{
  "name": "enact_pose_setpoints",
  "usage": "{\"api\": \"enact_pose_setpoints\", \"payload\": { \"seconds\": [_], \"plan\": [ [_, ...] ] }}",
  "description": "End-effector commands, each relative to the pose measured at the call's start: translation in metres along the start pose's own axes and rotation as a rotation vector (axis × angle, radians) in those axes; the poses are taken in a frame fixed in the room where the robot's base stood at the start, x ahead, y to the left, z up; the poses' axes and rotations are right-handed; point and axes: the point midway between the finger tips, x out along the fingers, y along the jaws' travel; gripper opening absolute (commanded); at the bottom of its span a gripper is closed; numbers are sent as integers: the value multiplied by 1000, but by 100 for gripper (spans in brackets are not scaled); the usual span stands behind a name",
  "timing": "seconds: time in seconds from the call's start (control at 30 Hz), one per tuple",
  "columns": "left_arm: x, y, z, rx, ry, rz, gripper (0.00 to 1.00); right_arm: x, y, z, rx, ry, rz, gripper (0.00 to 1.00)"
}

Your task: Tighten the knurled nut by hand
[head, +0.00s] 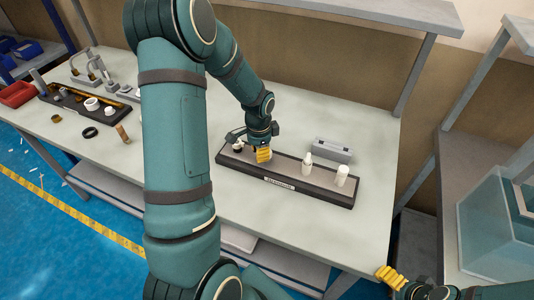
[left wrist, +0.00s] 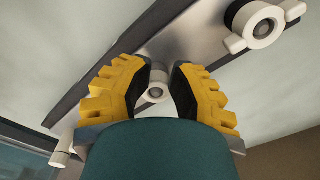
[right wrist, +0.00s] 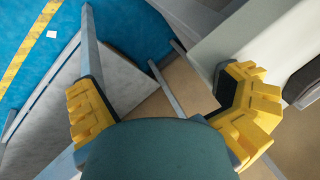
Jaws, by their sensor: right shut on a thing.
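A dark tray with a grey top (head: 285,171) lies on the workbench and bears several white fittings. My left gripper (head: 264,155) is over its left part. In the left wrist view, a small round white part with a hole (left wrist: 156,92) lies between my left fingers (left wrist: 160,75). A narrow gap shows beside it, so the fingers look partly open. I cannot make out knurling on it. A larger white winged nut (left wrist: 262,22) sits farther along the tray. My right gripper (head: 390,277) is off the bench at lower right; its fingers (right wrist: 165,105) are wide apart with nothing visible between them.
A white bottle-shaped fitting (head: 307,163) and a white cylinder (head: 342,176) stand on the tray's right part. A grey box (head: 332,150) is behind it. Another dark tray (head: 85,103) with fittings is at far left. A clear bin (head: 490,225) stands at right.

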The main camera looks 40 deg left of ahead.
Motion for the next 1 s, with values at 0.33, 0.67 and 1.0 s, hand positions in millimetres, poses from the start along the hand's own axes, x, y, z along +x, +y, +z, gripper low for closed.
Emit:
{"api": "enact_pose_setpoints", "payload": {
  "seconds": [0.33,0.67,1.0],
  "plan": [
    [-4,-1,0,-3,2,-3,16,6,-1,8,-7,-29,1,51],
    [-27,-1,2,-4,-2,-1,16,-8,-7,8,-3,-35,1,47],
    [-27,-1,2,-4,-3,0,55,-8,-6,8,2,-35,2,47]
  ]
}}
